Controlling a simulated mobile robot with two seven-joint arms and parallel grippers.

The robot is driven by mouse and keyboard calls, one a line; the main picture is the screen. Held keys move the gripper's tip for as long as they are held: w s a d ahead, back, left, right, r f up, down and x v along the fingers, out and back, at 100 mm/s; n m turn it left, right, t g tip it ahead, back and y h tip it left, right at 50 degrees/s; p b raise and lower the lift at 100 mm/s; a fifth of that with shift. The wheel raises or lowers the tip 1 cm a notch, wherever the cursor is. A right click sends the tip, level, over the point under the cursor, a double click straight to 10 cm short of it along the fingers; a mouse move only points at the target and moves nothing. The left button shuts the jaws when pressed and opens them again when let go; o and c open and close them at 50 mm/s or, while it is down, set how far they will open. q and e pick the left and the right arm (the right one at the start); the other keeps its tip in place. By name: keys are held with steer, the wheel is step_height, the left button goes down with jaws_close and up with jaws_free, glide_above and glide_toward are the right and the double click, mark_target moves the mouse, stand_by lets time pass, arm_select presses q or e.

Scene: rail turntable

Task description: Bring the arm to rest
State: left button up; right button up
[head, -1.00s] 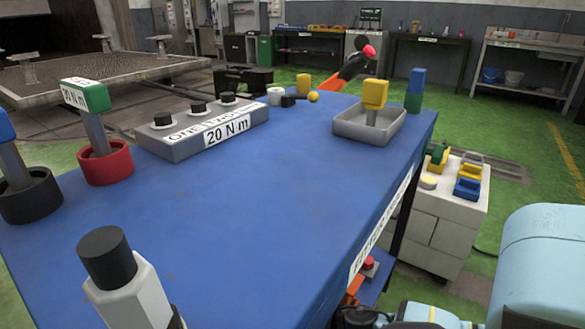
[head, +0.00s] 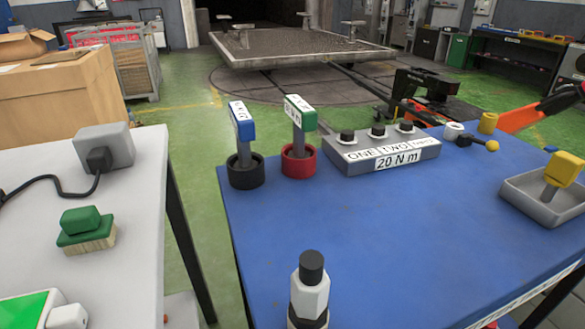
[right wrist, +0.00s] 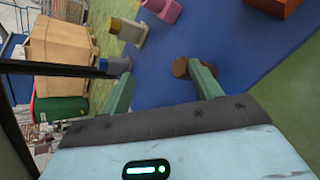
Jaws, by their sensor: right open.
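My right gripper (right wrist: 160,78) shows only in the right wrist view. Its two green fingers are wide apart and nothing is held between them. Blue tabletop (right wrist: 160,80) shows past the fingers. A brown round thing appears beside the right fingertip and a grey-blue one beside the left; I cannot tell whether either touches. My left gripper is in neither current view, and no arm shows clearly in the head view.
The blue table (head: 400,235) carries two labelled tools in black (head: 246,173) and red (head: 298,163) cups, a grey 20 N m block (head: 380,152), a grey tray (head: 540,203) and a white black-capped object (head: 310,290). A pale table (head: 130,235) stands left, with a floor gap between.

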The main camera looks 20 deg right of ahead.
arm_select(q)
steer(key=w+d+r+t+p, duration=0.1)
steer(key=w+r+p, duration=0.3)
steer(key=r+p, duration=0.8)
steer(key=w+d+r+t+p, duration=0.1)
steer(key=w+r+p, duration=0.4)
steer(key=r+p, duration=0.7)
step_height(320, 180, up, 2)
steer(key=shift+w+r+t, duration=0.15)
steer(key=shift+w+t, duration=0.05)
steer(key=shift+t, duration=0.5)
arm_select(e)
steer(key=s+a+r+m+g, duration=0.1)
steer(key=s+a+r+m, duration=0.3)
steer(key=s+r+m, duration=0.2)
steer(key=s+a+r+m+g, duration=0.1)
steer(key=s+a+r+m, duration=0.4)
steer(key=s+r+m, duration=0.2)
steer(key=s+a+r+m+y, duration=0.1)
steer(key=s+a+r+m, duration=0.3)
steer(key=s+r+m, duration=0.3)
step_height(320, 180, up, 4)
steer(key=m, duration=0.5)
steer(key=shift+s+a+f+g, duration=0.2)
steer(key=shift+a+g, duration=0.1)
steer(key=shift+g, duration=0.1)
